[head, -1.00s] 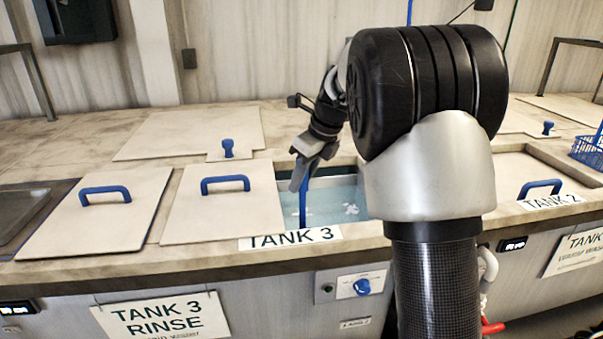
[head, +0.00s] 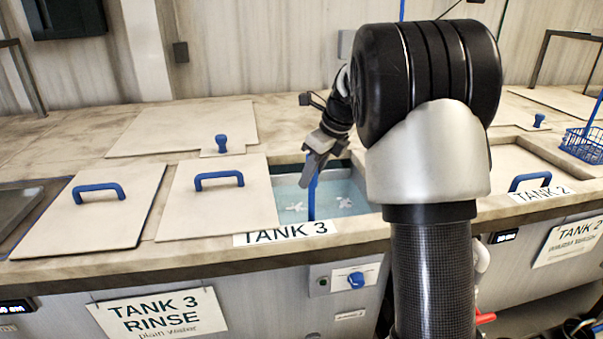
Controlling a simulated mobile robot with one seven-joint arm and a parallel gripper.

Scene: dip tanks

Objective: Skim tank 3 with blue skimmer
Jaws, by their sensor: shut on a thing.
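Tank 3 (head: 352,187) is an open basin of light blue water behind the TANK 3 label (head: 285,233). White bits of scum (head: 345,203) float on the water, with another patch (head: 296,207) left of the handle. My gripper (head: 314,172) is over the tank's left part, shut on the upright blue handle of the skimmer (head: 312,200). The handle goes down into the tank; the skimmer's lower end cannot be made out. My arm hides the tank's right end.
Two pale lids with blue handles (head: 219,180) (head: 98,192) lie left of the opening. Another blue-handled lid (head: 530,181) is at tank 2 on the right, with a blue basket (head: 583,145) beyond.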

